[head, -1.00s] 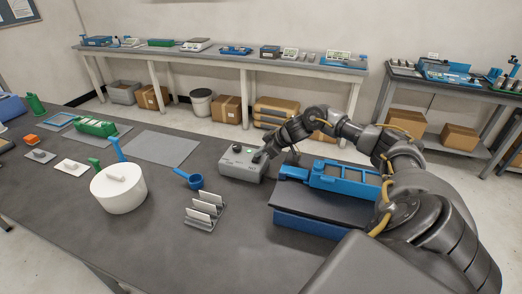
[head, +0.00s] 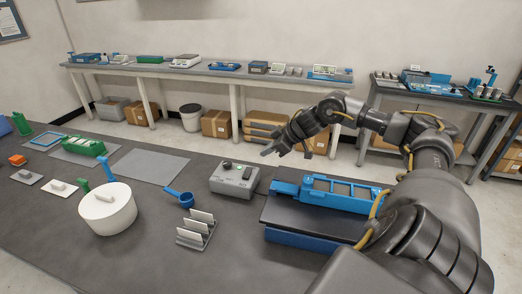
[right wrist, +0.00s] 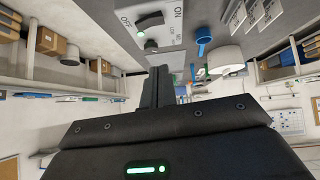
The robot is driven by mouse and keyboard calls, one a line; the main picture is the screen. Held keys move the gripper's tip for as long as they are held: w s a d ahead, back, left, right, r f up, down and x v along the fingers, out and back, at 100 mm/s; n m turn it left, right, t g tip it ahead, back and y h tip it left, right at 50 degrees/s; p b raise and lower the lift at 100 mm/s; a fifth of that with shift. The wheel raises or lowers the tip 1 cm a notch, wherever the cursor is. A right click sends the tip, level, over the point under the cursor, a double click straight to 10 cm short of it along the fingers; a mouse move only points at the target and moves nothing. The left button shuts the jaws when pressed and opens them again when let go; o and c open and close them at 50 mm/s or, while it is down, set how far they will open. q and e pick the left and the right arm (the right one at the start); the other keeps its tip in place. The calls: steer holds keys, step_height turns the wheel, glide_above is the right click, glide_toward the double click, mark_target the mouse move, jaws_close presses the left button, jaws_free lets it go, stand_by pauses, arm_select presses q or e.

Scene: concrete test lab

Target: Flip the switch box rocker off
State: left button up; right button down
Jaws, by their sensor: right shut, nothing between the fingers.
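The grey switch box (head: 234,181) stands on the dark table, left of the blue fixture. A small green spot (head: 227,165) shows on its top. In the right wrist view, the box face (right wrist: 168,38) carries ON and OFF labels, a black rocker (right wrist: 150,20) and a round knob (right wrist: 151,45). I cannot tell which way the rocker is tipped. My right gripper (head: 268,151) is in the air behind and right of the box, apart from it. Its fingers also show in the right wrist view (right wrist: 157,88), shut and empty. My left gripper is not in view.
A blue fixture (head: 341,194) on a dark-topped block stands right of the box. A blue scoop (head: 184,198), a card holder (head: 197,230) and a white canister (head: 107,211) stand to the left. A grey mat (head: 150,164) lies bare behind them.

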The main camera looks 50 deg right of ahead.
steer(key=shift+s+r, duration=0.2)
steer(key=shift+w+a+r+n+b, duration=0.15)
steer(key=shift+w+n+b, duration=0.15)
steer(key=shift+w+b, duration=0.55)
